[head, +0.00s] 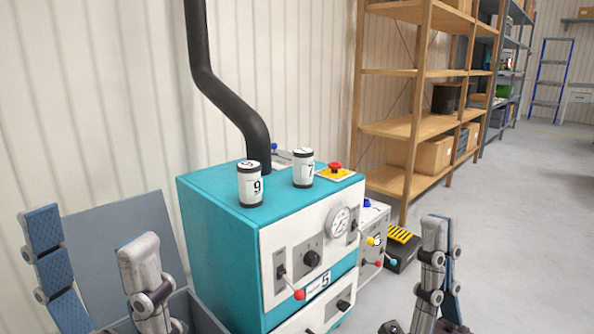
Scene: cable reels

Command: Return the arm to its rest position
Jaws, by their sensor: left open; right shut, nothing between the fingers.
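My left gripper (90,232) is at the lower left, fingers pointing up and spread wide, with blue pads on one finger. Nothing is held between them. My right gripper (438,228) is at the lower right, its fingers upright and together, with nothing between them. It is in front of the floor, right of the teal cabinet machine (215,245). The arms behind both grippers are mostly outside the head view.
On the machine stand a canister marked 9 (250,185), a canister marked 7 (303,168) and a red button (336,168). Levers stick out from its front. A grey open box (120,225) is behind my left gripper. Wooden shelves (405,125) stand right; floor beyond is clear.

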